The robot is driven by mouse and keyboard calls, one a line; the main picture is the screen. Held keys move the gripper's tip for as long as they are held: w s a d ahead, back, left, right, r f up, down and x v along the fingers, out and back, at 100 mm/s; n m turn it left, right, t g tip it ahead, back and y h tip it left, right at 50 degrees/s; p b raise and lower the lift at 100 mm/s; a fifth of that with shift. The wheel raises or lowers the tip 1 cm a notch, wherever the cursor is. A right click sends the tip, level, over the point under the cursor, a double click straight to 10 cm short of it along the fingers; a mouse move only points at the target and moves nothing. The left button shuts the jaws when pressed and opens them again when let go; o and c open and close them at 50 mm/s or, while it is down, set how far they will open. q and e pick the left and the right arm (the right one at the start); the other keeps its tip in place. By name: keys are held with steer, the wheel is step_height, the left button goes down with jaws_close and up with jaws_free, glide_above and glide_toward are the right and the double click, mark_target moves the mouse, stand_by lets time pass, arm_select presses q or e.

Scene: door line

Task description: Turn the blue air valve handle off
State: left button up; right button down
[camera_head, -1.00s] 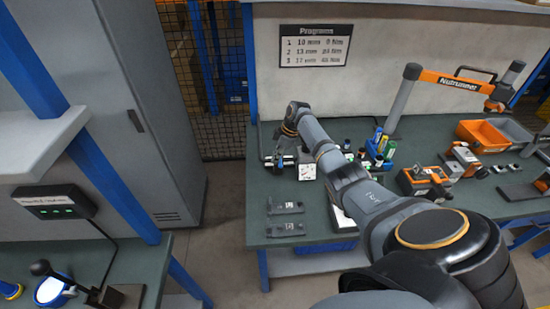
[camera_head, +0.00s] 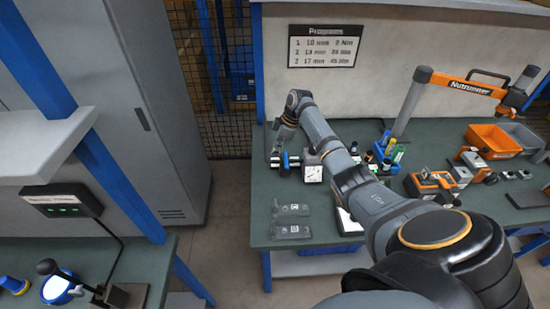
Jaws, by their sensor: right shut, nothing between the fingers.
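The air valve unit stands near the left end of the right-hand green bench, with a square white gauge (camera_head: 312,173) on its right. The blue valve handle (camera_head: 285,160) shows as a small blue piece left of the gauge; its exact angle is too small to tell. My right arm reaches across the bench from the lower right. My right gripper (camera_head: 277,149) is shut and empty, pointing down just above and behind the valve. I cannot tell whether its fingertips touch the unit. My left gripper is not in view.
Two grey plates (camera_head: 292,210) lie in front of the valve on the bench (camera_head: 263,230). Colored bottles (camera_head: 391,152), an orange tool (camera_head: 432,184) and an orange bin (camera_head: 492,140) stand to the right. A grey cabinet (camera_head: 150,120) is left, across a floor gap.

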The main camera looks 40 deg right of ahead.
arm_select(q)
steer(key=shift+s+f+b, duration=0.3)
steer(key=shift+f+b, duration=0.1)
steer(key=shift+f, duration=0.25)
arm_select(e)
steer(key=v, duration=0.5)
steer(key=shift+s, duration=0.1)
steer(key=shift+s, duration=0.1)
steer(key=shift+f, duration=0.15)
